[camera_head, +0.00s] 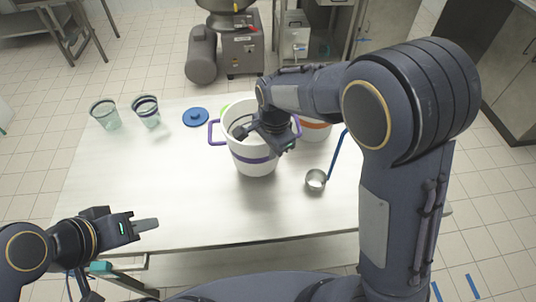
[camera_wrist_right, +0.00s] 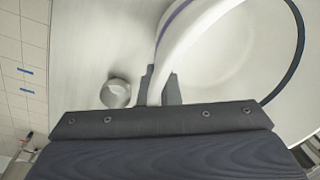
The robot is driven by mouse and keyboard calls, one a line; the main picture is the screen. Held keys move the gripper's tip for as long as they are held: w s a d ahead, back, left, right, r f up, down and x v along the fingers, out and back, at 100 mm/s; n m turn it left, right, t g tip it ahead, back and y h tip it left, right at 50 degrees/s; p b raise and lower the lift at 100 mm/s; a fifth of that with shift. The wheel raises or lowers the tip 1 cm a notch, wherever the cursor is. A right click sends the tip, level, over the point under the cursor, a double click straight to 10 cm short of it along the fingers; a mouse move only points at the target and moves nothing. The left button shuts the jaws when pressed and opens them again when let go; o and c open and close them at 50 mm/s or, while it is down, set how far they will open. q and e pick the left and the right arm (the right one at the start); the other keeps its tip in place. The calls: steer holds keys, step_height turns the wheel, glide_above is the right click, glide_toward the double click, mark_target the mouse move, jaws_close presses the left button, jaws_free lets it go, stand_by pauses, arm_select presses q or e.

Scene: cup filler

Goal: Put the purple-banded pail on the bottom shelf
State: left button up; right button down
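The white pail with a purple band (camera_head: 256,165) and purple side handles stands upright on the steel table (camera_head: 190,210). My right gripper (camera_head: 272,134) is at its rim. In the right wrist view, the fingers of that gripper (camera_wrist_right: 161,90) lie on either side of the pail wall (camera_wrist_right: 185,38), close against it, one inside and one outside. My left gripper (camera_head: 145,225) is over the table's front left edge, apart from the pail and empty; its finger gap is not clear. A lower shelf (camera_head: 250,264) shows below the table's front edge.
An orange-banded pail (camera_head: 316,131) stands behind right, partly hidden by my right arm. A ladle (camera_head: 316,180) with a blue handle lies right of the purple-banded pail. A blue lid (camera_head: 196,117) and two greenish cups (camera_head: 105,115) (camera_head: 147,112) are at the left. The table's front left is clear.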

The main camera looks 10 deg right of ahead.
mark_target(270, 166)
steer(key=shift+f, duration=2.15)
steer(key=c, duration=1.6)
jaws_free()
steer(key=shift+c, duration=0.2)
